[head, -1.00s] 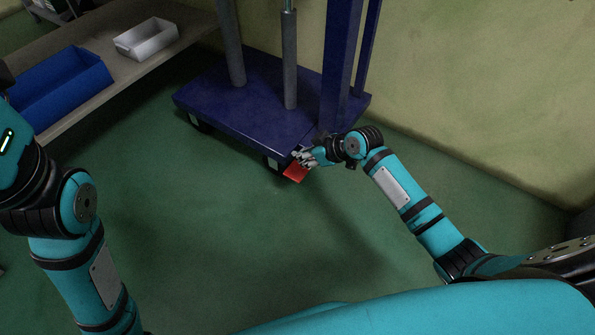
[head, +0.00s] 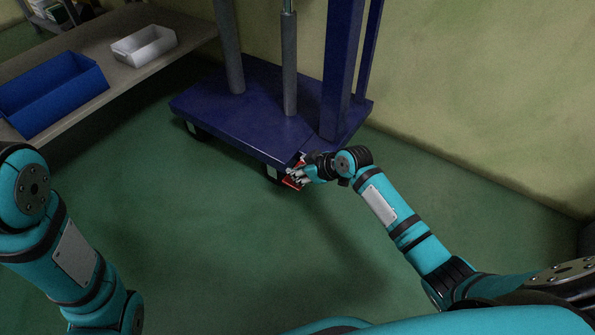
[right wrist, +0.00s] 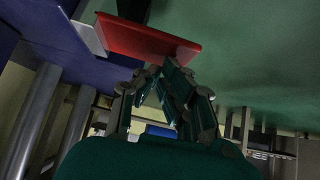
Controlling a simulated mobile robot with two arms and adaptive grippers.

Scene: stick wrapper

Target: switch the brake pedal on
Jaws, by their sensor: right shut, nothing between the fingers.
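The red brake pedal (head: 291,184) sticks out at the front corner of the blue wheeled base (head: 235,125), close to a caster. My right gripper (head: 295,174) is shut and empty, and in the head view its fingers cover part of the pedal. In the right wrist view the pedal (right wrist: 150,42) is a flat red plate just beyond the fingertips of my gripper (right wrist: 160,68). I cannot tell whether the fingertips touch it. My left arm shows at the left edge of the head view, but its gripper is out of the picture.
Grey posts (head: 290,65) and a blue column (head: 341,70) rise from the base. A shelf (head: 120,75) at the left holds a blue bin (head: 52,90) and a white bin (head: 144,45). A wall (head: 480,90) stands behind. The green floor (head: 230,240) in front is clear.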

